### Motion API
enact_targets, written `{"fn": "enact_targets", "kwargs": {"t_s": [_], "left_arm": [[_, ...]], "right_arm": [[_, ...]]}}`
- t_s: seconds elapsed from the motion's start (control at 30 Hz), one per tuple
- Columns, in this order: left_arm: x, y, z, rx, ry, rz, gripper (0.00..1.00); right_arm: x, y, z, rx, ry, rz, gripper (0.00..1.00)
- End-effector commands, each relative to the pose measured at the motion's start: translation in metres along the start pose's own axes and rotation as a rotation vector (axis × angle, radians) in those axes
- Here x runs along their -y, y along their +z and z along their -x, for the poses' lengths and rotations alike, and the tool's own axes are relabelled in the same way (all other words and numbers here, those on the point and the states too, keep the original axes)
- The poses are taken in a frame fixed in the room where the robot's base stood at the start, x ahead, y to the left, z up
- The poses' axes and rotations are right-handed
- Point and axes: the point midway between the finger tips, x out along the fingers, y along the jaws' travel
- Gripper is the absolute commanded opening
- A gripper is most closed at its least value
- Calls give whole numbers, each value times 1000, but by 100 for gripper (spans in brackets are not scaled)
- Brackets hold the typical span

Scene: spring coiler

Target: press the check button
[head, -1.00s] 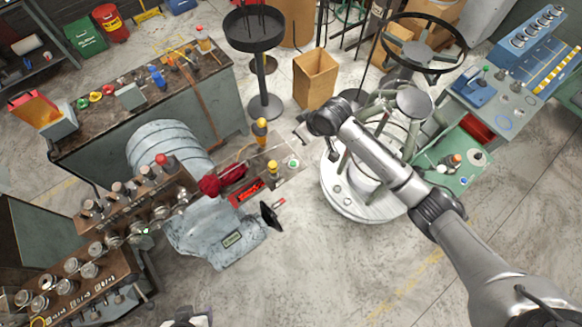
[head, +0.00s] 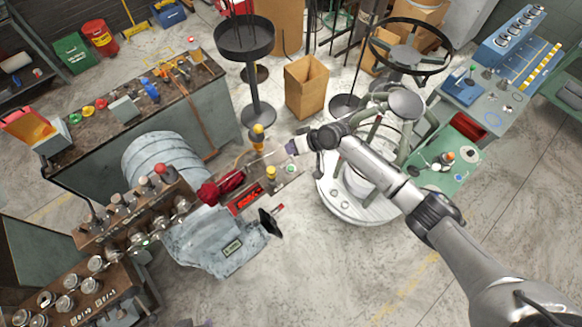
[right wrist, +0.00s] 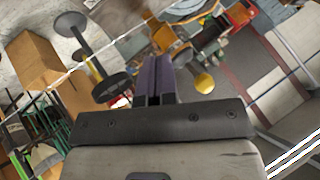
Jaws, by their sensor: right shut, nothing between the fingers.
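A small round green button (head: 291,169) sits on the pale plate at the right end of the coiler's panel. I cannot read a label on it, so I cannot tell whether it is the check button. My right gripper (head: 291,149) is just beyond the button in the head view, with no clear contact. In the right wrist view its dark fingers (right wrist: 153,80) are together and empty. A yellow round knob (right wrist: 204,83) shows beside the fingertips there. The green button cannot be made out in that view. My left gripper does not show clearly.
Yellow-topped posts (head: 271,173) and a red display (head: 245,200) stand near the button. A round white-based stand (head: 345,205) is under my right forearm. A cardboard box (head: 306,88) and a black tray stand (head: 245,40) are behind. Bare floor lies in front.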

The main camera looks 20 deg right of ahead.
Motion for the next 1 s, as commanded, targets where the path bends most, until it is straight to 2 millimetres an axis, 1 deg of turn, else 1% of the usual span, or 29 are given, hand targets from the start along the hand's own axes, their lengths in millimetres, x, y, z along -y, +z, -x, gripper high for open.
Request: {"fn": "enact_targets", "kwargs": {"t_s": [0.17, 0.37, 0.8, 1.0], "left_arm": [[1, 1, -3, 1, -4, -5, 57], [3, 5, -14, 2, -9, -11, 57], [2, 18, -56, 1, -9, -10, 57], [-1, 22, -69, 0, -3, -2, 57]], "right_arm": [[-2, 2, -3, 1, 0, 1, 0], [-8, 9, -12, 1, 0, 1, 0], [-35, 35, -48, 2, 1, 1, 0], [-43, 44, -60, 1, 1, 1, 0]]}}
